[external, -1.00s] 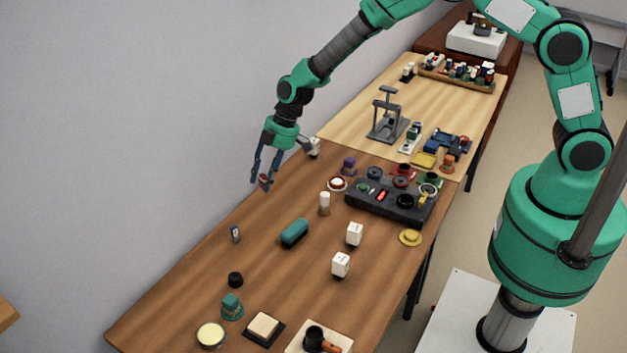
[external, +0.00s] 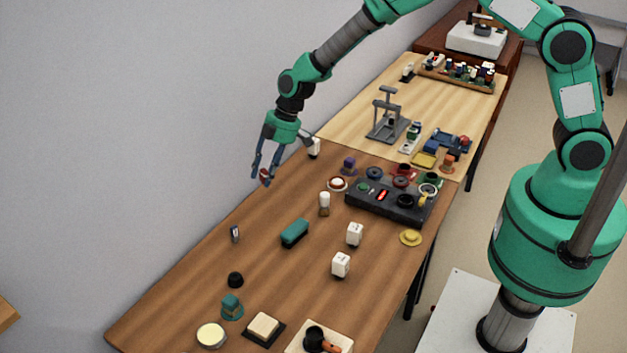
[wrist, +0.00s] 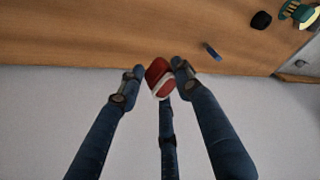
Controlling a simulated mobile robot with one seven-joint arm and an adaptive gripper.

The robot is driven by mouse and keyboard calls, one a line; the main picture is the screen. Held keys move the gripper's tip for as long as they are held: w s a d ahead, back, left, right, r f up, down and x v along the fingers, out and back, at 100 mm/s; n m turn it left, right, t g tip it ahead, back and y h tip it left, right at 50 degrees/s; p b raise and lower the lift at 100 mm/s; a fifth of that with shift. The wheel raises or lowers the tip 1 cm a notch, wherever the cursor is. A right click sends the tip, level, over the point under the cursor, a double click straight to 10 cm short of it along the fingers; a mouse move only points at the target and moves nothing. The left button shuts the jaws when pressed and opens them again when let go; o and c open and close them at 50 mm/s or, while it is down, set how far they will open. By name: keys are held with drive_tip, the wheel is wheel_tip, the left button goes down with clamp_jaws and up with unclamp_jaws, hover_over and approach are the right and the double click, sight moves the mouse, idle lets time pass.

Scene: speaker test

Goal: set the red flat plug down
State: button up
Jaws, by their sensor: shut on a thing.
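The red flat plug (wrist: 158,72) has a red body with a whitish band and sits between the fingertips of my gripper (wrist: 160,80) in the wrist view. My gripper is shut on it, and the fingers cover part of its sides. In the external view the gripper (external: 264,177) hangs pointing down by the wall-side edge of the brown table (external: 190,270), with the small red plug (external: 265,177) at its tips. The plug looks clear of the tabletop, but its exact height cannot be told.
A small grey-blue upright piece (external: 235,234), a teal block (external: 295,233) and a white-topped cylinder (external: 324,204) stand on the table. A dark control panel (external: 372,203) lies to the right. The wall is close on the left. Bare wood lies below the gripper.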

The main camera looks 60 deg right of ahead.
drive_tip(key=s+d+f+m+b, duration=0.2)
drive_tip(key=s+d+b, duration=0.1)
drive_tip(key=s+d, duration=0.5)
drive_tip(key=s+d+f+m+b, duration=0.2)
drive_tip(key=s+d, duration=0.5)
drive_tip(key=d, duration=0.4)
drive_tip(key=shift+s+d+f+m+t+b, duration=0.25)
drive_tip(key=shift+s+f+m+t+b, duration=0.05)
drive_tip(key=shift+s+f+b, duration=0.1)
drive_tip(key=shift+w, duration=0.1)
drive_tip(key=w, duration=0.5)
drive_tip(key=w+a+f, duration=0.1)
drive_tip(key=w, duration=0.9)
drive_tip(key=shift+w+a+f, duration=0.2)
drive_tip(key=shift+w, duration=0.2)
drive_tip(key=shift+o, duration=0.2)
drive_tip(key=shift+f+b, duration=0.7)
drive_tip(key=shift+f, duration=1.1)
drive_tip(key=shift+f, duration=0.15)
drive_tip(key=shift+c, duration=0.2)
drive_tip(key=o, duration=1)
drive_tip(key=shift+c, duration=0.2)
